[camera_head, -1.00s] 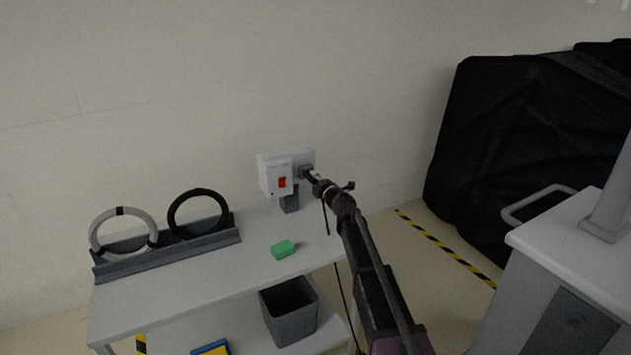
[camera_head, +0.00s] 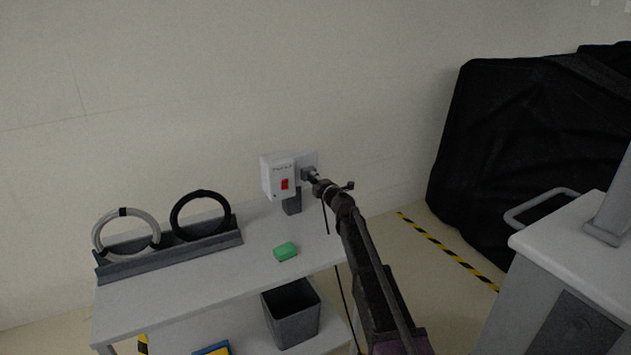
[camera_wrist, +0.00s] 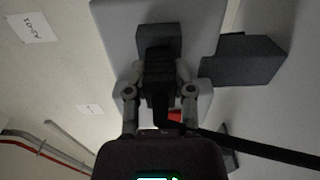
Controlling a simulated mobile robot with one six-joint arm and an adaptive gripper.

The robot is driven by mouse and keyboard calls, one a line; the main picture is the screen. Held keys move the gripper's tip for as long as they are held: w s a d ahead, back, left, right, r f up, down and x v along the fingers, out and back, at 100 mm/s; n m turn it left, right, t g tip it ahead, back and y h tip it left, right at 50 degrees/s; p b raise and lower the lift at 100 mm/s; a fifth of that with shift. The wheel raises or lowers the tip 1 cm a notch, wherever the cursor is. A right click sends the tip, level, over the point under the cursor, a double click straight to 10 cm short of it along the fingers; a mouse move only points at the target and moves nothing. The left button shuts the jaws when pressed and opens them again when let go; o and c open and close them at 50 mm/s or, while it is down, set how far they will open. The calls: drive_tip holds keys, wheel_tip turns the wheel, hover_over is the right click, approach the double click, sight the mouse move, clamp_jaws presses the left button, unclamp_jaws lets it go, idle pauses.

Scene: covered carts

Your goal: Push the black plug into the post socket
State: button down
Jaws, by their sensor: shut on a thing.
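The black plug (camera_wrist: 158,78) is between the two fingers of my gripper (camera_wrist: 160,85), which is shut on it. A black cable (camera_wrist: 255,148) runs from the plug to the right in the wrist view. The plug's front end meets the dark grey socket (camera_wrist: 158,38) on the pale plate (camera_wrist: 105,25); how deep it sits cannot be told. In the head view my gripper (camera_head: 315,178) is right at the socket (camera_head: 306,173), beside the white box with a red switch (camera_head: 271,182). My gripper and arm hide most of the plug there.
The shelf top (camera_head: 190,280) holds a green block (camera_head: 286,252) and a grey rack (camera_head: 170,258) with a grey coil (camera_head: 97,235) and a black coil (camera_head: 174,216). A dark bin (camera_head: 292,318) stands below. A black covered cart (camera_head: 520,150) is at the right.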

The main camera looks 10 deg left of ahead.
drive_tip(key=shift+w+a, duration=0.1)
drive_tip(key=shift+w, duration=0.05)
drive_tip(key=shift+c, duration=2)
unclamp_jaws()
drive_tip(key=v, duration=1.2)
